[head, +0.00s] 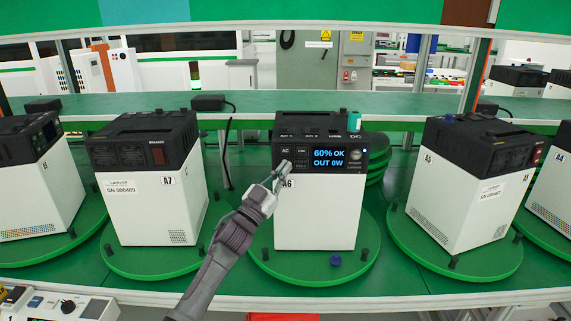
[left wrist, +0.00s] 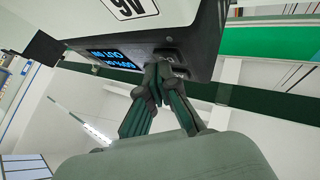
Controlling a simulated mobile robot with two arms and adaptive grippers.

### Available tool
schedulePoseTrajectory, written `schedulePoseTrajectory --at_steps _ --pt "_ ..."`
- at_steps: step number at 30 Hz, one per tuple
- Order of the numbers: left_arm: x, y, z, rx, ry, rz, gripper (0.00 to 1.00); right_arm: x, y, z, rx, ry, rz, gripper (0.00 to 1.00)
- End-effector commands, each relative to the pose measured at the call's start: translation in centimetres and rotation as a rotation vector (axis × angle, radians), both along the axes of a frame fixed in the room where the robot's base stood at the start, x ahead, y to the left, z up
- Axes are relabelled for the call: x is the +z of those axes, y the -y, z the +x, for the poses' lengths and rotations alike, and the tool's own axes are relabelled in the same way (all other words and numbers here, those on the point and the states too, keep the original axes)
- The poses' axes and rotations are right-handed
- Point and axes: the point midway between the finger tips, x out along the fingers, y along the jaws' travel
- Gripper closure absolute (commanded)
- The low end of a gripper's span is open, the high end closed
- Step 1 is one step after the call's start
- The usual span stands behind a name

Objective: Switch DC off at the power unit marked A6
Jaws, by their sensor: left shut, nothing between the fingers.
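The power unit marked A6 (head: 318,215) stands upright on a green round turntable (head: 350,270), its white front and black top panel facing me. Its lit display (head: 328,158) reads "60% OK" and "OUT 0W". Left of the display are small dark buttons, one marked AC (head: 285,150); the lower ones are partly hidden by my gripper. My left gripper (head: 281,170) is shut and empty, its tips at the lower left of the panel. In the left wrist view the tips (left wrist: 163,72) are at the button area beside the display (left wrist: 115,58); I cannot tell whether they touch.
Power units A7 (head: 155,205) and A5 (head: 465,195) stand on turntables either side, with more beyond. A control box (head: 60,305) is at the lower left. A green shelf (head: 270,103) runs behind.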

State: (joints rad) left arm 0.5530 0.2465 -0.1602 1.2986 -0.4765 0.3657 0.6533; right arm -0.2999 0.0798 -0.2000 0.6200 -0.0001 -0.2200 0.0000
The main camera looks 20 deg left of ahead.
Motion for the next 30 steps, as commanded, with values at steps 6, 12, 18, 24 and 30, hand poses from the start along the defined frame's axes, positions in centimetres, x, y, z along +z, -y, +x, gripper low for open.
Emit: schedulePoseTrajectory --at_steps 6,12,18,24,30 --pt "0.1 0.3 -1.0 -0.001 -0.001 -0.002 1.00 1.0 0.0 0.0 0.000 0.000 0.000 1.00" --pt "0.0 0.3 -1.1 -0.001 0.001 -0.001 1.00 0.9 0.0 0.0 0.000 0.000 0.000 1.00" --pt "0.1 0.5 -1.5 -0.001 -0.002 -0.001 1.00 1.3 0.0 0.0 0.000 0.000 0.000 1.00" --pt "0.3 1.0 -3.5 -0.001 -0.002 -0.002 1.00 2.8 0.0 0.0 0.000 0.000 0.000 1.00" --pt "0.2 1.6 -5.3 -0.001 -0.002 -0.001 1.00 3.8 0.0 0.0 0.000 0.000 0.000 1.00"
